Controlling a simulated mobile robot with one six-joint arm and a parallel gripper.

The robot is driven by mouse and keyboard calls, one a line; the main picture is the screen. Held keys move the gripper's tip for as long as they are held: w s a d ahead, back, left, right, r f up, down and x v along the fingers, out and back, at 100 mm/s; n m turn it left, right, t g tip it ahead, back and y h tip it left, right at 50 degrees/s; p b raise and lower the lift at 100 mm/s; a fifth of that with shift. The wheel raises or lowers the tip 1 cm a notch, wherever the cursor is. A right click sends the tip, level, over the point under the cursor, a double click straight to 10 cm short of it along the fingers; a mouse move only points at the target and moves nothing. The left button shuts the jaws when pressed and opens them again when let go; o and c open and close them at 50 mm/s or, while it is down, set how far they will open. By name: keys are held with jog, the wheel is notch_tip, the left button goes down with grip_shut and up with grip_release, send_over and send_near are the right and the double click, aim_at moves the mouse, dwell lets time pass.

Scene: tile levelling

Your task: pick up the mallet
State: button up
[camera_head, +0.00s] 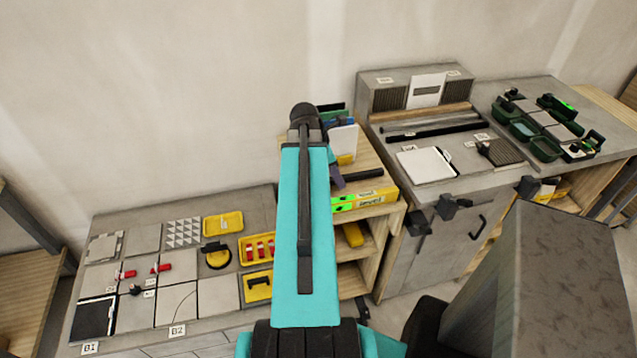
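My turquoise arm link (305,220) rises through the middle of the camera_head view and covers part of the wooden shelf unit. A short black handle-like thing (364,174) lies on the shelf top, just right of the arm. A dark piece meets its left end, partly hidden by the arm. It may be the mallet, but I cannot tell for sure. My gripper is hidden behind the arm, so its fingers and anything between them do not show.
The left bench holds grey tiles (217,294), a yellow tray (223,225) and red clips. The right grey bench (440,188) holds bars, a white tile (424,165) and green cases (541,128).

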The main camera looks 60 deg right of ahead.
grip_shut()
jog(key=shift+r, duration=0.15)
notch_tip(320, 180, up, 10)
jog(key=b, duration=0.2)
dwell(0.9)
dwell(0.6)
jog(key=shift+w, duration=0.2)
